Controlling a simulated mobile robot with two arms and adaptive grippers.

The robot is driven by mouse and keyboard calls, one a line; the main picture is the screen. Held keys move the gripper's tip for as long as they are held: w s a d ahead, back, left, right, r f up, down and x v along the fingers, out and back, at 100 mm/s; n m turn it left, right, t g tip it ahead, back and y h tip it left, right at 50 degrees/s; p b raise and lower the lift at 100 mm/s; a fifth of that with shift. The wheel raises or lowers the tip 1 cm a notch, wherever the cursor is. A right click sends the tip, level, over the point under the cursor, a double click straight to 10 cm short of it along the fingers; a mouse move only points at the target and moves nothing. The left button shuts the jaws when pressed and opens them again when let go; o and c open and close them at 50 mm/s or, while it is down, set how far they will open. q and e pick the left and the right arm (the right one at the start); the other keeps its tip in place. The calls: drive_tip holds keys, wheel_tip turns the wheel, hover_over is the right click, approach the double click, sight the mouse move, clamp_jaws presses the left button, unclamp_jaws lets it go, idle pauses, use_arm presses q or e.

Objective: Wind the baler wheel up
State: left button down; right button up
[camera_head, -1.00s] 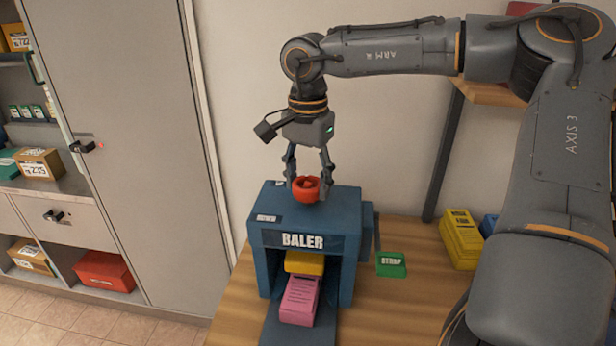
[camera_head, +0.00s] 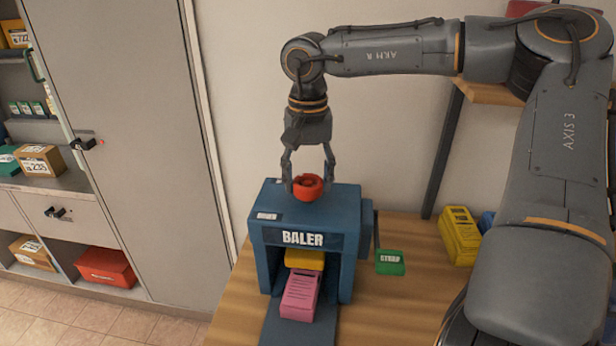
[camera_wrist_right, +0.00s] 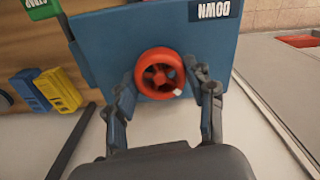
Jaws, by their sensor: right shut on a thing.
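The blue baler (camera_head: 270,236) stands on the wooden table, its front marked BALER. Its red wheel (camera_head: 308,187) sits on top and shows in the right wrist view (camera_wrist_right: 160,74) as a spoked ring with a small pale mark at its lower right. My right gripper (camera_head: 309,188) points straight down and is shut on the wheel, one finger on each side; in the wrist view the fingers (camera_wrist_right: 163,90) flank the rim. A yellow plate (camera_head: 305,260) and a pink bundle (camera_head: 299,296) are in the baler's opening. A DOWN label (camera_wrist_right: 215,9) is on the baler's top. My left gripper is not in view.
A green STRAP block (camera_head: 390,262) lies right of the baler on the table (camera_head: 400,300). A grey cabinet (camera_head: 125,130) and shelves are at left.

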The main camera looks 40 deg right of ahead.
sight(308, 181)
idle(0.3)
drive_tip(key=o, duration=1.2)
drive_tip(key=shift+r, duration=0.1)
wheel_tip(308, 181, up, 12)
drive_tip(key=shift+f, duration=0.1)
